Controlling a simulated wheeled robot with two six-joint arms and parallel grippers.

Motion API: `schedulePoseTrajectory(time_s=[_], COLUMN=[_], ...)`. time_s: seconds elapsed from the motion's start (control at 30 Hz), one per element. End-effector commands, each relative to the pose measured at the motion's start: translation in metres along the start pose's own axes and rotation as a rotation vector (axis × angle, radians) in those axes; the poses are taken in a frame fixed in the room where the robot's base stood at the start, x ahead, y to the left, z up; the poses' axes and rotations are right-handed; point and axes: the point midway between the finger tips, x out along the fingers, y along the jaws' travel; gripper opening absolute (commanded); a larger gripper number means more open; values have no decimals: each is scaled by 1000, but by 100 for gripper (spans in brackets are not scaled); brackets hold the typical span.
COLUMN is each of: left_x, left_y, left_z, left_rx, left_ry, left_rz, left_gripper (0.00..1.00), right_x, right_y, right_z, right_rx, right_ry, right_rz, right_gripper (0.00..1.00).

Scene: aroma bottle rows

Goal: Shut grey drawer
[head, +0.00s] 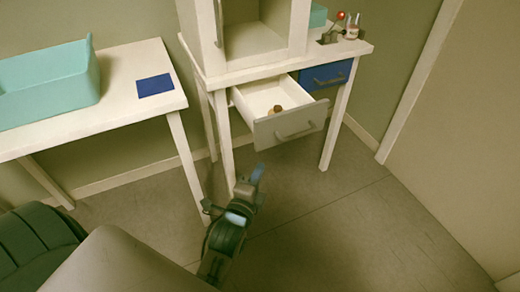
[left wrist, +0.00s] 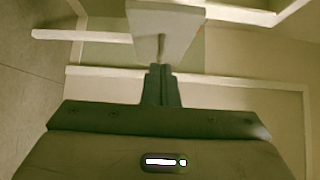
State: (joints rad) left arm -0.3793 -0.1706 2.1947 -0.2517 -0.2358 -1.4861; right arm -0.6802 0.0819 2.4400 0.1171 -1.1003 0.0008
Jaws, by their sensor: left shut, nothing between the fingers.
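The grey drawer (head: 274,132) is pulled out from under the white cabinet table, with its handle facing out. A small brown object (head: 275,109) lies inside it. My left gripper (head: 257,172) is in front of and below the drawer front, with its fingers pointing up toward it. In the left wrist view, the fingers (left wrist: 160,72) are shut and empty. A pale panel (left wrist: 178,22), seemingly the drawer front, stands just beyond the fingertips; I cannot tell whether they touch it. My right gripper is not in view.
A shut blue drawer (head: 327,76) sits right of the grey one. The table legs (head: 334,125) stand close by. The floor at right is clear.

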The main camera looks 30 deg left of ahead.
Motion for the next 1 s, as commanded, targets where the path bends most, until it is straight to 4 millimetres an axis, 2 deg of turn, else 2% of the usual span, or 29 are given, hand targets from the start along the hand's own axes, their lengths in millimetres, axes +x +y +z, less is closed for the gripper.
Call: schedulePoseTrajectory(time_s=[0.33, 0.6, 1.0], left_x=[66, 86, 91], left_y=[1, 1, 1], left_z=[0, 23, 28], left_rx=[0, 2, -1], left_ry=[0, 2, 1], left_rz=[-3, 1, 2], left_gripper=[0, 0, 0], right_x=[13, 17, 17], right_y=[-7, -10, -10], right_z=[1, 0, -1], right_rx=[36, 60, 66], right_ry=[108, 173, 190], right_rz=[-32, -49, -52], right_gripper=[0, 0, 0])
